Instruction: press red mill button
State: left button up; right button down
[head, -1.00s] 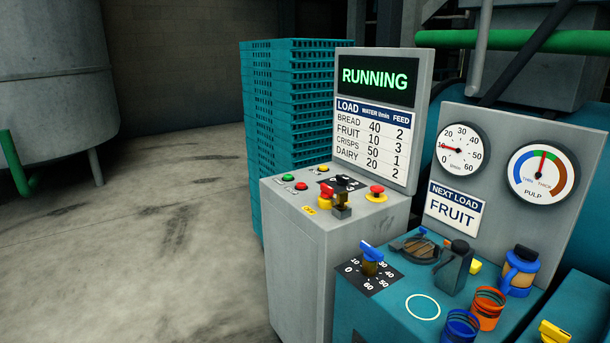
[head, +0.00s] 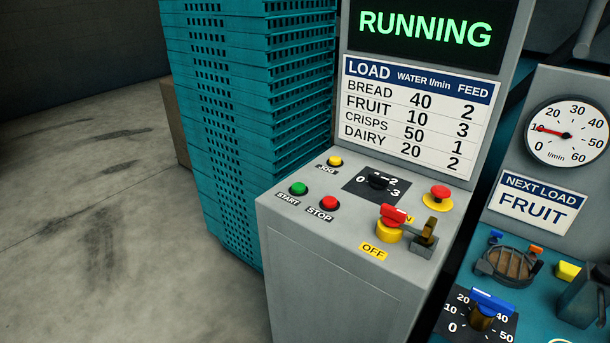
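The grey control cabinet (head: 335,270) stands in the middle of the head view. On its sloped top, a red button (head: 330,203) sits above the label STOP, with a green button (head: 298,188) labelled START to its left. A yellow JOG button (head: 335,160) sits behind them. A red mushroom button (head: 440,193) on a yellow base is at the right. A red-handled switch (head: 394,215) on a yellow base stands near the OFF label. The display (head: 425,27) reads RUNNING in green. Neither of my grippers is in view.
A black feed dial (head: 378,181) sits amid the buttons. A tall stack of teal crates (head: 250,120) stands behind and left of the cabinet. At right, a teal console carries a blue-handled dial (head: 490,305) and a NEXT LOAD FRUIT sign (head: 537,203). The floor at left is clear.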

aim_at(328, 201)
jog(key=i+j, duration=0.2)
jog(key=i+j+z, duration=0.15)
jog(key=j, duration=0.25)
jog(key=i+j, duration=0.2)
jog(key=i+j+z, duration=0.1)
jog(key=j, duration=0.3)
jog(key=i+j+z, duration=0.1)
jog(key=j, duration=0.25)
jog(key=i, duration=0.1)
